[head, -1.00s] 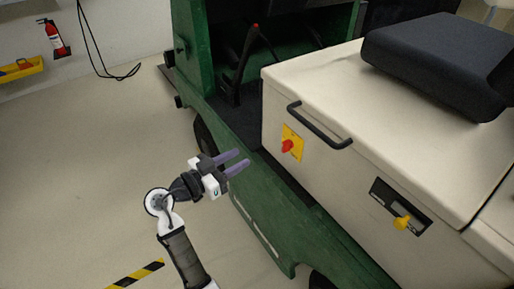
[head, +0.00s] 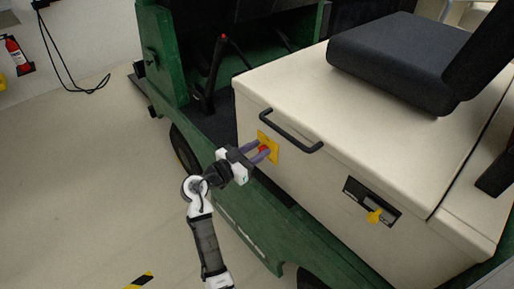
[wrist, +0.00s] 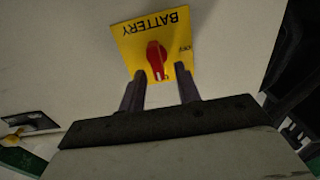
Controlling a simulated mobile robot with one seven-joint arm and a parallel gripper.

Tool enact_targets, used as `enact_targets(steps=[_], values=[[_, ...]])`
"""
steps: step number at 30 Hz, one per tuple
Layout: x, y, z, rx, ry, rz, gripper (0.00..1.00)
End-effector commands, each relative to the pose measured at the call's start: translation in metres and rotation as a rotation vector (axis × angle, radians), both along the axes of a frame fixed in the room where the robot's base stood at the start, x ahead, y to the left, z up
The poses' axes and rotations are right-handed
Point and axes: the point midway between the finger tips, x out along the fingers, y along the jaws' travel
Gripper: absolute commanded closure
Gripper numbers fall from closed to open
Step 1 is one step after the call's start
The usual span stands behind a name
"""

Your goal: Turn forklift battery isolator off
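The battery isolator is a red knob (head: 264,149) on a yellow plate (head: 271,139) on the forklift's cream side panel. In the wrist view the red knob (wrist: 155,57) sits on the yellow plate (wrist: 128,42), with BATTERY printed upside down and an OFF mark at the right. The knob's white-marked end points down in the picture, away from OFF. My gripper (head: 262,151) is open at the plate. In the wrist view its fingertips (wrist: 160,72) are either side of the knob's lower end, with gaps visible. I cannot tell whether they touch the plate.
A black handle (head: 290,131) is just above the plate. A dark recessed panel with a yellow key-like part (head: 374,216) is lower right. The black seat (head: 395,65) is on top. The green chassis (head: 235,215) runs below my gripper. Open floor lies left.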

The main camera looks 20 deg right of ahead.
Motion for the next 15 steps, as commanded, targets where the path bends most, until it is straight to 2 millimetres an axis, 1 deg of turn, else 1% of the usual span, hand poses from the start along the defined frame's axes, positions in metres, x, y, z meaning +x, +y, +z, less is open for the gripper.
enact_targets(steps=[8,9,15], values=[[0.0009,-0.0022,0.0000,0.000,-0.001,0.000,0.67],[0.0009,-0.0022,0.0000,0.000,-0.001,0.000,0.69],[0.0008,-0.0021,0.0000,0.000,-0.001,0.000,0.95]])
